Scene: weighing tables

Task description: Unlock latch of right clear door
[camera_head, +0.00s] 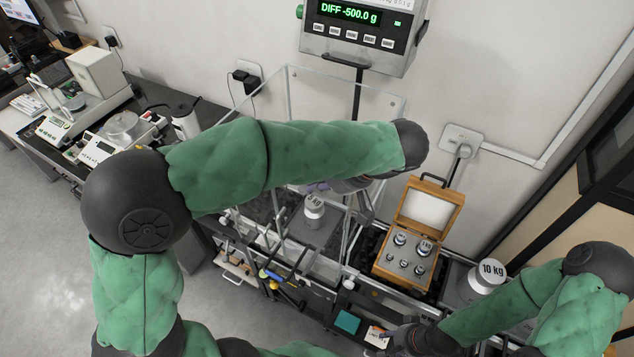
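A clear-walled enclosure (325,88) stands against the back wall, with its right clear panel (385,103) partly behind my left arm. I cannot make out the latch of the right clear door. A silver weight (314,210) stands inside the enclosure on a grey plate. My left gripper (330,187) is mostly hidden under my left forearm, above the weight near the enclosure's right side; its finger opening cannot be judged. My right gripper (382,340) is low at the front, right of the enclosure, near the table's front edge; its fingers are too dark and small to read.
A wooden case (453,195) with several small weights is open to the right of the enclosure. A 10 Kg weight (487,277) stands farther right. A display (360,25) above reads DIFF -500.0 g. Tools (278,277) hang at the table's front. Lab devices (97,148) fill the left table.

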